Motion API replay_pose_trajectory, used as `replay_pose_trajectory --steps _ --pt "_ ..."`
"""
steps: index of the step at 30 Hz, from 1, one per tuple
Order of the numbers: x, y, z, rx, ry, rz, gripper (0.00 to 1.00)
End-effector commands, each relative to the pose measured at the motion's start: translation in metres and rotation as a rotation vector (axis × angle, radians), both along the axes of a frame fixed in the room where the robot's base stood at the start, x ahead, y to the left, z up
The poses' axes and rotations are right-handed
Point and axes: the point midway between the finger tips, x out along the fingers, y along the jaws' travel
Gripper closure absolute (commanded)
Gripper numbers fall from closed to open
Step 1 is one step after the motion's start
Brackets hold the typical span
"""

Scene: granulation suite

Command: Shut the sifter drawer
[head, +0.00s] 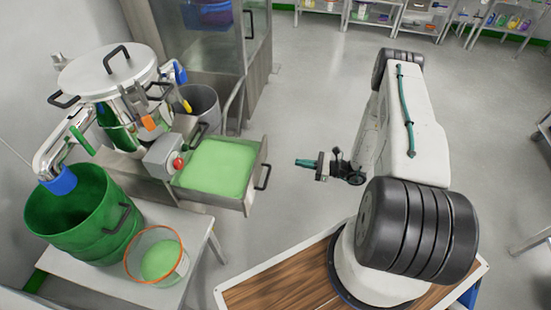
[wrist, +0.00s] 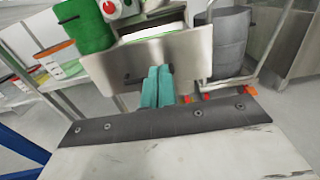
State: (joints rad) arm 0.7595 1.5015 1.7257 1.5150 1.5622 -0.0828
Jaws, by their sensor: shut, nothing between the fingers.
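The sifter drawer (head: 217,168) is pulled out from the sifter (head: 110,85) and holds green powder. Its front panel with a dark bar handle (head: 263,176) faces right, toward my gripper. My gripper (head: 300,162) has teal fingers, is shut and empty, and points left at the drawer front with a gap between them in the head view. In the wrist view the shut teal fingers (wrist: 158,85) overlap the drawer's metal front panel (wrist: 105,68) and hide part of the handle. I cannot tell contact from the wrist view.
A green drum (head: 80,215) and an orange-rimmed clear bucket (head: 157,258) with green powder stand on the bench in front of the sifter. A grey bin (head: 200,104) stands behind the drawer, near a metal cabinet.

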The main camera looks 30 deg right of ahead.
Motion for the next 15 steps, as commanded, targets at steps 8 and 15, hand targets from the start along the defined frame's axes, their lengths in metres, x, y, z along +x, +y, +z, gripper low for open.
replay_pose_trajectory --steps 8,15 --pt "0.026 0.033 0.001 0.001 -0.005 0.008 1.00" --pt "0.059 0.073 0.002 0.001 -0.006 0.008 1.00"
